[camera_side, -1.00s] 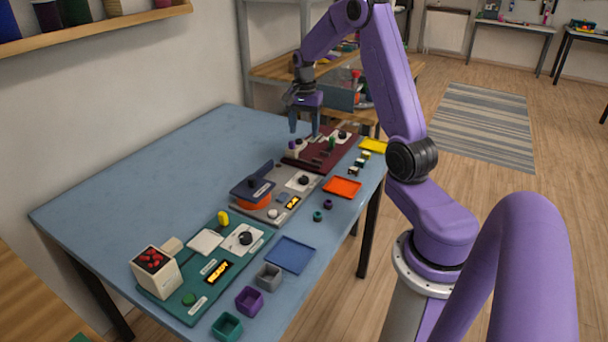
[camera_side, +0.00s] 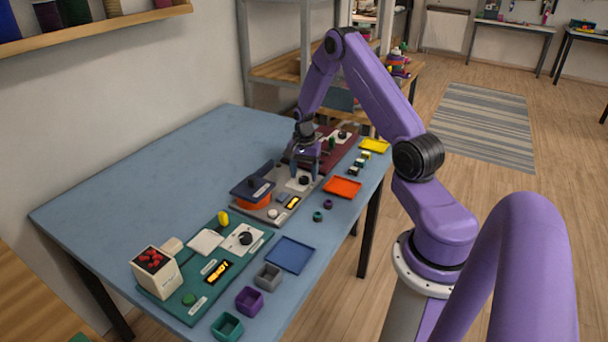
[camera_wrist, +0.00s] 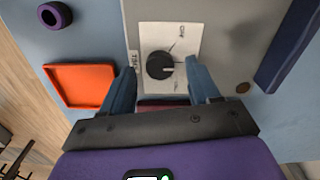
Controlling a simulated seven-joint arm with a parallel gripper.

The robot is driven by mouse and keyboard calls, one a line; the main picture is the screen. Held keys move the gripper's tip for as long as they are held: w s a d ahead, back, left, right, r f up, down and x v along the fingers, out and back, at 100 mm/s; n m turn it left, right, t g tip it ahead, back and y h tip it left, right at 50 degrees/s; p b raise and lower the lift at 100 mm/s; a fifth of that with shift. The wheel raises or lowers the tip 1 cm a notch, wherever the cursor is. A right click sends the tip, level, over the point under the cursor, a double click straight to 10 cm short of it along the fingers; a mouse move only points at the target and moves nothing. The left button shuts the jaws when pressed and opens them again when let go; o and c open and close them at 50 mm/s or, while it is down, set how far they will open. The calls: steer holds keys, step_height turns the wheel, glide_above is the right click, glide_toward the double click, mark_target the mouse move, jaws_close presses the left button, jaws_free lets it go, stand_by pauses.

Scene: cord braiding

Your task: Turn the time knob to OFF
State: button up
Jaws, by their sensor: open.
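The black time knob (camera_wrist: 160,65) sits on a white dial plate (camera_wrist: 185,32) in the wrist view, with a small pointer mark and printed labels around it. The label by its left edge looks like TIME. In the side view the knob (camera_side: 304,180) is on the grey middle station (camera_side: 265,212). My gripper (camera_wrist: 160,78) is open, one blue finger on each side of the knob in the picture. In the side view my gripper (camera_side: 306,172) hangs low over that dial plate. Whether the fingers touch the knob cannot be told.
An orange tray (camera_side: 342,187) lies beside the grey station, with small purple and green rings near it. A dark blue lid-like part (camera_side: 252,188) stands over an orange base. A green station (camera_side: 205,262) is nearer, a maroon one (camera_side: 325,150) farther.

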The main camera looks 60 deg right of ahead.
steer(key=shift+f, duration=0.5)
steer(key=c, duration=1)
steer(key=shift+c, duration=0.2)
steer(key=shift+n, duration=0.3)
steer(key=n, duration=1)
steer(key=shift+n, duration=0.3)
